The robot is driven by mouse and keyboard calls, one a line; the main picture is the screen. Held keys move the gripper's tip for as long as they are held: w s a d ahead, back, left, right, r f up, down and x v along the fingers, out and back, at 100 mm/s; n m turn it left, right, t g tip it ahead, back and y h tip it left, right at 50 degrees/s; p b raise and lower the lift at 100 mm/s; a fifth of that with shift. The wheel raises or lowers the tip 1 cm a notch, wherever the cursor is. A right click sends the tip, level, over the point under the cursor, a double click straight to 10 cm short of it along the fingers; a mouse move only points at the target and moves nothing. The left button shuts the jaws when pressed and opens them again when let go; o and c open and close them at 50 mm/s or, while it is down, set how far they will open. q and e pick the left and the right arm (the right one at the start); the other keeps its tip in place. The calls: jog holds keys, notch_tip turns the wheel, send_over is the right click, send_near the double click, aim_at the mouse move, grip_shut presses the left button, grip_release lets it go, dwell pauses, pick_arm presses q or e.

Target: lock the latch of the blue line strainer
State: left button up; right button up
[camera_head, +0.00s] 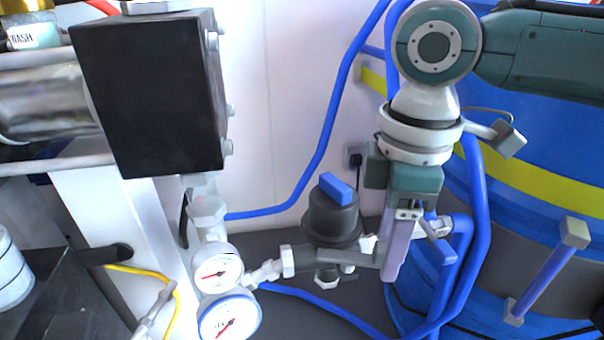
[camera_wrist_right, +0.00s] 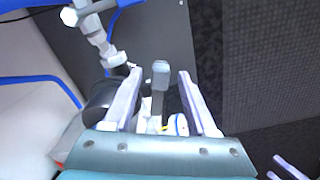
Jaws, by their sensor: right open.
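The strainer (camera_head: 330,218) is a dark upright cylinder with a blue block (camera_head: 338,189) on top, set in a grey pipe run. In the right wrist view its dark body (camera_wrist_right: 103,98) shows left of the fingers. My right gripper (camera_head: 408,250) points down just right of the strainer, open. In the right wrist view a grey lever with a paler square head (camera_wrist_right: 160,75) stands between the open fingers (camera_wrist_right: 162,90), with gaps visible on both sides. It may be the latch; I cannot tell its position. In the head view the gripper hides part of this area. My left gripper is not seen.
Two round gauges (camera_head: 219,272) and a large black box (camera_head: 148,92) are at left. Blue hoses (camera_head: 327,130) run behind the strainer. A large blue tank (camera_head: 550,185) with a bar handle (camera_head: 548,272) stands close at right. White wall lies behind.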

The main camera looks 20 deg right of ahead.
aim_at(374, 263)
grip_shut()
dwell(0.3)
dwell(0.3)
jog(key=shift+s+r+m+p, duration=0.1)
jog(key=shift+r+m+p, duration=0.15)
jog(key=shift+p, duration=0.5)
jog(key=a+m+p, duration=0.1)
jog(key=m+p, duration=0.1)
jog(key=p, duration=0.2)
jog(key=s+m+p, duration=0.1)
jog(key=m+p, duration=0.2)
jog(key=p, duration=0.1)
jog(key=a+m+p, duration=0.1)
jog(key=m+p, duration=0.2)
jog(key=p, duration=0.1)
jog(key=shift+s+a, duration=0.35)
jog(key=shift+s, duration=0.05)
jog(key=m+p, duration=0.1)
jog(key=a+m, duration=0.1)
jog(key=shift+f+m+p, duration=0.1)
jog(key=shift+m+p, duration=0.25)
jog(key=shift+a+f+m+p, duration=0.1)
jog(key=shift+a+m+p, duration=0.2)
jog(key=shift+m, duration=0.4)
jog(key=shift+a+f+m+p, duration=0.15)
jog(key=shift+m+p, duration=0.2)
jog(key=shift+m, duration=0.35)
jog(key=shift+w+r, duration=0.1)
